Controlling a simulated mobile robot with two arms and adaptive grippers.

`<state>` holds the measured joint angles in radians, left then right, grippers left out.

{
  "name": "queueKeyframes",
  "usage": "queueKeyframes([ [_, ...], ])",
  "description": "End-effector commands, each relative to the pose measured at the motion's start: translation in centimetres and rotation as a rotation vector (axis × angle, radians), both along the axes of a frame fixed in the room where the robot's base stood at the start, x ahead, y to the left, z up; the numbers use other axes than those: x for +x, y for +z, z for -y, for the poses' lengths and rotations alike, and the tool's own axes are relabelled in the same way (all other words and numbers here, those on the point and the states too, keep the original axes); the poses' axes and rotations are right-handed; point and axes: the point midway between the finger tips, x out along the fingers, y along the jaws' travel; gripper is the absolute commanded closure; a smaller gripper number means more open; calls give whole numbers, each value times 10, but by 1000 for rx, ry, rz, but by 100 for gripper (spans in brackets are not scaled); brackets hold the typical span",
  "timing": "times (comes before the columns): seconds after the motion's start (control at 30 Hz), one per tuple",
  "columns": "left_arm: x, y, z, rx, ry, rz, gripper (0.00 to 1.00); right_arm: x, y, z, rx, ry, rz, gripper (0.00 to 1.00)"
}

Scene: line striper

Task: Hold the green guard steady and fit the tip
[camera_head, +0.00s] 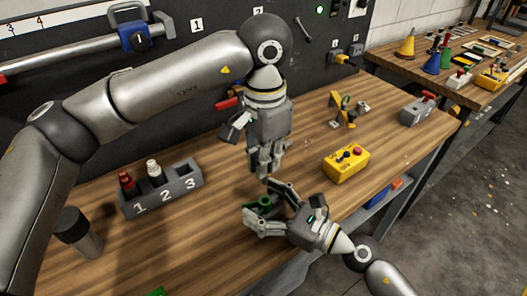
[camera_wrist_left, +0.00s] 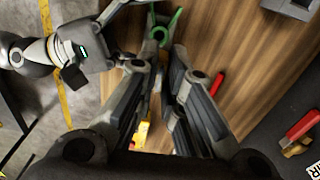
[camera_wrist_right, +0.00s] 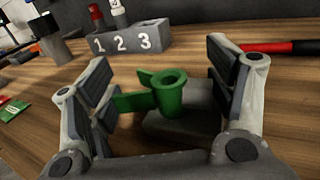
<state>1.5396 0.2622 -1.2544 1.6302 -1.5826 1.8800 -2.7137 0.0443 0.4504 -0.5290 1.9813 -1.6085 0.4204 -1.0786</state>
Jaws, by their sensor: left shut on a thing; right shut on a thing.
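The green guard (camera_head: 264,202) has an upright ring and flat side flaps. It is close and clear in the right wrist view (camera_wrist_right: 170,92), between the finger pads, and its hole is open at the top. In the left wrist view the green guard (camera_wrist_left: 160,32) shows just beyond the left fingertips.
A grey holder (camera_head: 165,193) numbered 1 to 3 has a red-topped and a white-topped piece; slot 3 looks empty. A yellow button box (camera_head: 345,161) stands right of the grippers. A dark cylinder (camera_head: 78,232) is at front left. A red-handled thing (camera_wrist_right: 265,47) lies behind.

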Motion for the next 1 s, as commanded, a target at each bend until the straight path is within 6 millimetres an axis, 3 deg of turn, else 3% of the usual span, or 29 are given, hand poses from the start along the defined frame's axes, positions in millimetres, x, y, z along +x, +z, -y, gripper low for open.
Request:
queueKeyframes([
  [0.43, 0, -39, 0, -1, 2, -1, 100, 0, 0, 0, -1, 0, -1, 61],
  [1.0, 0, -47, 0, 0, 2, 1, 100, 0, 0, 0, -1, 0, -1, 61],
])
